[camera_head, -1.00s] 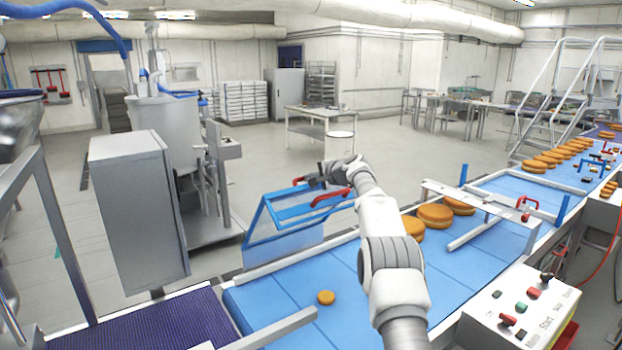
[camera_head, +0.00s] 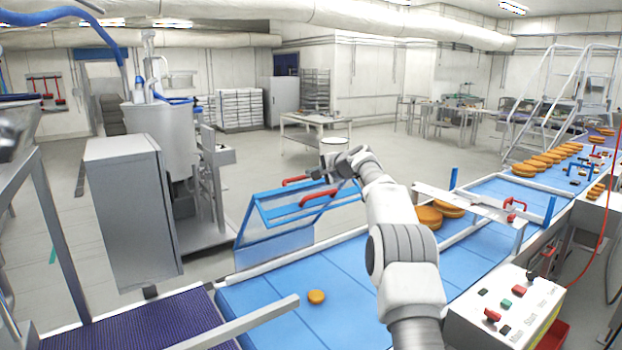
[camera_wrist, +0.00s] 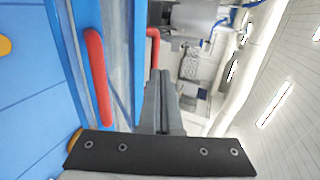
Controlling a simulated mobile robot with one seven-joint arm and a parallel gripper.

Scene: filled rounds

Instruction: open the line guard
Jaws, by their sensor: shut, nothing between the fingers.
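The line guard (camera_head: 275,238) is a clear panel in a blue frame, standing tilted up along the far edge of the blue conveyor in the head view. It has two red handles, a nearer one (camera_head: 318,198) and a farther one (camera_head: 296,180). My gripper (camera_head: 328,172) is beside the guard's upper right end, just past the handles, shut and empty. In the wrist view, my shut fingers (camera_wrist: 165,105) point along the blue frame. The nearer handle (camera_wrist: 97,78) is to their left, with a gap; the farther handle (camera_wrist: 153,45) is close to the fingertips.
The conveyor (camera_head: 270,320) carries one small orange round (camera_head: 316,297) and larger rounds (camera_head: 430,217) by a second, flat guard (camera_head: 470,203). A control box (camera_head: 505,310) is at front right.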

